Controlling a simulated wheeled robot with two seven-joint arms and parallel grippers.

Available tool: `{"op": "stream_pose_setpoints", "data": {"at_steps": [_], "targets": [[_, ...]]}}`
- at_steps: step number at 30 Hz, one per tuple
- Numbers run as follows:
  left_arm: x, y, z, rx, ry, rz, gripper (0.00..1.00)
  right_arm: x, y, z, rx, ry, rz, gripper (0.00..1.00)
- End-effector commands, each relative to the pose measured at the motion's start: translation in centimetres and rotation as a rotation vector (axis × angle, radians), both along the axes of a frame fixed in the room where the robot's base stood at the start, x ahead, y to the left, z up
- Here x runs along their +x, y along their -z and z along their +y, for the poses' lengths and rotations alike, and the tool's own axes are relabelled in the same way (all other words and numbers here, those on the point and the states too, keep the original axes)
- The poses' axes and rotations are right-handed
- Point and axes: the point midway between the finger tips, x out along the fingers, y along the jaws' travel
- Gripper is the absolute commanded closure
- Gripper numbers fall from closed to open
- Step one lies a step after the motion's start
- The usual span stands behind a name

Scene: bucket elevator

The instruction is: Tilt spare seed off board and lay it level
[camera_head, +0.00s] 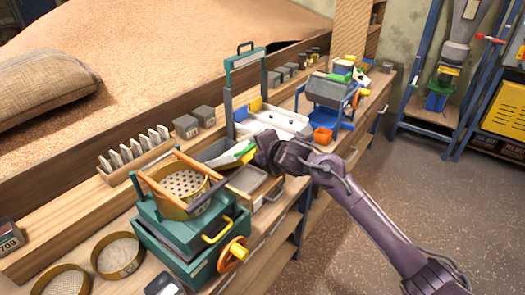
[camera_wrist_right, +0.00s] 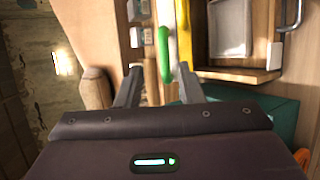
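A pale board (camera_head: 224,157) with a green edge piece (camera_head: 245,149) lies on the bench, left of my right gripper. In the right wrist view a green handle (camera_wrist_right: 163,50) and a yellow strip (camera_wrist_right: 184,42) show by the fingertips. My right gripper (camera_wrist_right: 158,80) is open, with gaps beside the green handle; whether it touches is not clear. In the head view my right gripper (camera_head: 261,154) covers part of the board's right end. Any seed on the board is too small to make out. My left gripper is out of view.
A teal sieve shaker (camera_head: 165,243) stands in front, with a brass sieve (camera_head: 181,207) on top. A grey tray (camera_head: 248,179) in a wooden frame lies beside the board. A white tray unit (camera_head: 282,117) stands behind. A row of grey slats (camera_head: 134,151) is left.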

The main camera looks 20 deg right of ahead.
Motion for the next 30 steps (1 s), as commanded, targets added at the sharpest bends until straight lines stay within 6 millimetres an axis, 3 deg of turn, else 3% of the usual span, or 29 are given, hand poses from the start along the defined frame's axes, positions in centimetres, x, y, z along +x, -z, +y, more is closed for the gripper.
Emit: {"op": "stream_pose_setpoints", "data": {"at_steps": [7, 17, 20, 23, 26, 30], "targets": [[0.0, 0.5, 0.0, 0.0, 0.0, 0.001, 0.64, -2.4, -1.2, -0.5, -0.001, 0.0, -0.001, 0.66], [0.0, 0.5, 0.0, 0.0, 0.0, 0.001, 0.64, -2.7, -1.4, -0.6, 0.0, 0.001, 0.0, 0.66], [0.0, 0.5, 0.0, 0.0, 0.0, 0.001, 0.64, -2.6, -0.7, -0.7, 0.013, 0.007, 0.012, 0.66], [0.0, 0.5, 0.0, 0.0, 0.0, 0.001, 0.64, -2.5, 2.5, -1.1, 0.077, 0.044, 0.066, 0.66], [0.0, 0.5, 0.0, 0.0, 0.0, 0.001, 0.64, -2.8, 8.4, -2.0, 0.196, 0.123, 0.165, 0.66], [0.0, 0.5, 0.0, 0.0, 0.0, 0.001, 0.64, -4.9, 18.7, -3.4, 0.383, 0.28, 0.322, 0.66]]}}
